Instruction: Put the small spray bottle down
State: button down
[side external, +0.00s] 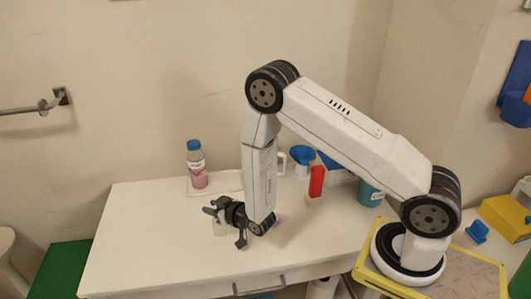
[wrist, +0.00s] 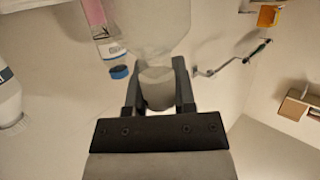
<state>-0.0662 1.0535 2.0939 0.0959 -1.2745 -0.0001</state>
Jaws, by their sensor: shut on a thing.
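The small spray bottle (wrist: 150,28) shows in the wrist view as a pale translucent body with a whitish neck or cap. My gripper (wrist: 156,72) is shut on this narrow part, one finger on each side. In the side view my gripper (side external: 226,214) is low over the left part of the white table. A small pale piece (side external: 220,229) shows below its fingers; this is probably the bottle, mostly hidden by the gripper. I cannot tell whether the bottle touches the table (side external: 140,245).
A pink bottle with a blue cap (side external: 197,170) stands behind my gripper. A white mug (side external: 281,162), a blue funnel-like item (side external: 301,158), a red block (side external: 317,181) and a teal container (side external: 370,192) stand to the right. The table's left front is clear.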

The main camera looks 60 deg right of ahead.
jog(key=shift+f, duration=0.1)
jog(key=shift+c, duration=2.2)
grip_release()
jog(key=v, duration=1.2)
jog(key=shift+d, duration=0.1)
jog(key=shift+w+r, duration=0.15)
jog(key=shift+r, duration=0.05)
